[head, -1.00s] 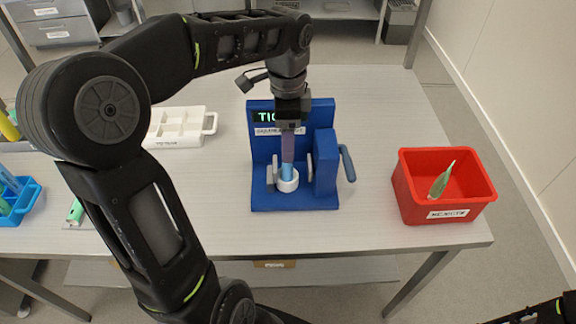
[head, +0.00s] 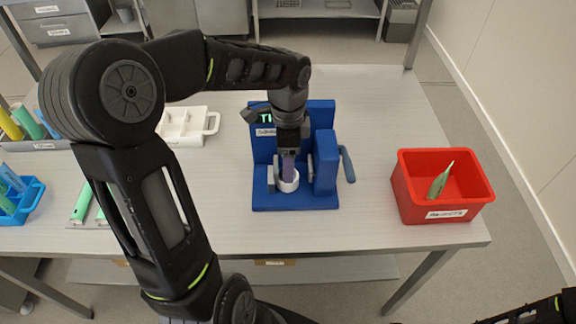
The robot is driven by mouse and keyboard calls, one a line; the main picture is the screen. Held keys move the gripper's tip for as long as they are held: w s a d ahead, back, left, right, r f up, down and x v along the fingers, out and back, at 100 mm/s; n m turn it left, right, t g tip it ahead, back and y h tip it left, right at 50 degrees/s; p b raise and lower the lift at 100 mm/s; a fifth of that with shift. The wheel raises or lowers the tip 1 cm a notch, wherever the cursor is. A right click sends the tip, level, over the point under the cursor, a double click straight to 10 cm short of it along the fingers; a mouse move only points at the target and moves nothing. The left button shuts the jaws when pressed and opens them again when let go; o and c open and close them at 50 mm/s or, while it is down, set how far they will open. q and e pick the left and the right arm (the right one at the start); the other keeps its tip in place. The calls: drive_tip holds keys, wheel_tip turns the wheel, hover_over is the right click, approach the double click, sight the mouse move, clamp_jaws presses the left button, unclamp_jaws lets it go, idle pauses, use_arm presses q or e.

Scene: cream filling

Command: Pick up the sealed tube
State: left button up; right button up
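The blue machine (head: 325,165) stands mid-table with a lit display, a side lever and a white round holder (head: 288,184) at its front. My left gripper (head: 288,172) points straight down, its purplish-grey fingers reaching to the holder's mouth. A light blue tube stood in this holder in the earlier frame; now the fingers hide it. I cannot tell whether the fingers are shut on it. Only a dark piece of my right arm shows in the lower right corner; its gripper is not visible.
A red bin (head: 408,196) with a green pointed item (head: 439,182) stands at the right. A white compartment tray (head: 186,140) is behind my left arm. A blue rack (head: 30,202) with tubes is at the left. The table between machine and bin is clear.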

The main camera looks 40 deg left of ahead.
idle(0.5)
use_arm(q)
clamp_jaws()
idle(0.5)
drive_tip(key=shift+r, duration=0.1)
wheel_tip(320, 180, up, 10)
drive_tip(key=shift+f+b, duration=0.1)
drive_tip(key=shift+b, duration=0.5)
idle(0.5)
drive_tip(key=shift+r+p, duration=2.2)
drive_tip(key=shift+r, duration=0.35)
drive_tip(key=shift+f, duration=0.15)
